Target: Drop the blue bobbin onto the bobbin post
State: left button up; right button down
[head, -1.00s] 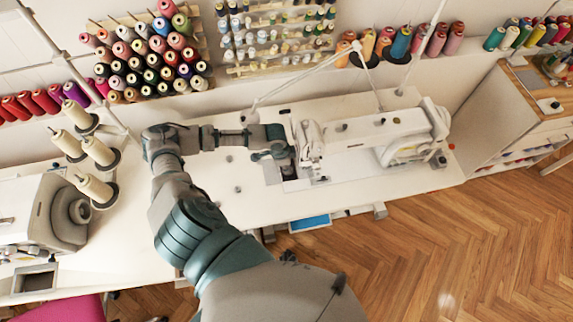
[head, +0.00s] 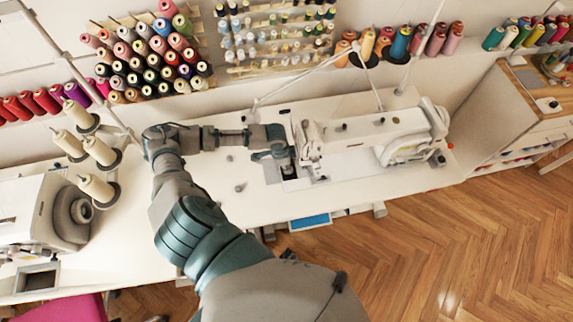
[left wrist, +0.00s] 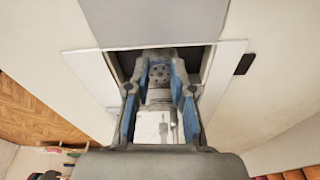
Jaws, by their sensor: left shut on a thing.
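My left gripper (head: 281,155) is at the left end of the white sewing machine (head: 365,140), low over the opening in its bed. In the left wrist view the blue-padded fingers (left wrist: 160,80) are closed around a grey round disc with small holes, the bobbin's face (left wrist: 159,73). Blue on the bobbin itself cannot be told apart from the pads. The bobbin is over or inside the rectangular opening (left wrist: 196,62). I cannot make out the bobbin post. In the head view the bobbin is hidden by the gripper. My right gripper is not in view.
The sewing machine's head stands close to the right of my left gripper. The white table (head: 235,205) is mostly bare to the left. Cream thread cones (head: 97,150) on a stand and another machine (head: 60,215) are farther left. Thread racks line the wall.

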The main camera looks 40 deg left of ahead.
pick_arm(q)
jog(key=shift+f, duration=0.4)
dwell(0.3)
jog(key=o, duration=0.8)
jog(key=r, duration=0.4)
jog(key=s+a+r, duration=0.1)
jog(key=r, duration=0.6)
jog(key=shift+s+a+r, duration=0.2)
jog(key=shift+s+r, duration=0.05)
jog(key=shift+r, duration=0.1)
